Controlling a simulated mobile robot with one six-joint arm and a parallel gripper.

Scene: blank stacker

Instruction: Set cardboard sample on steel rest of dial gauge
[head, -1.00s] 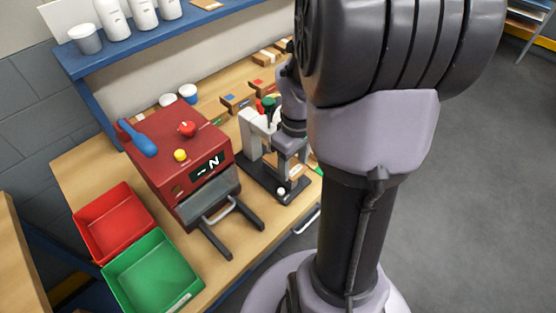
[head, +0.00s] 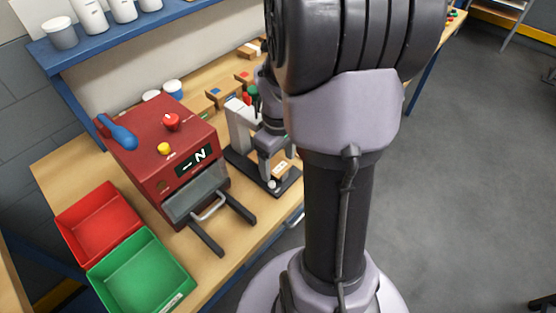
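The dial gauge stands on the bench right of the red machine. Its pale grey column (head: 240,128) rises from a dark base plate (head: 240,163). My gripper (head: 270,160) is low over this base, in front of the gauge column. My own arm hides part of the gauge, and I cannot make out the steel rest. A small tan piece with a white label (head: 281,169), perhaps the cardboard sample, shows just right of my gripper over the base. I cannot tell whether my fingers hold it. The fingers are too small and dark to judge.
A red tester (head: 160,165) with a front handle stands left of the gauge. A red bin (head: 72,215) and a green bin (head: 115,262) sit at the front left. A blue shelf (head: 100,48) with white containers runs above the bench. Open floor lies right of my arm.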

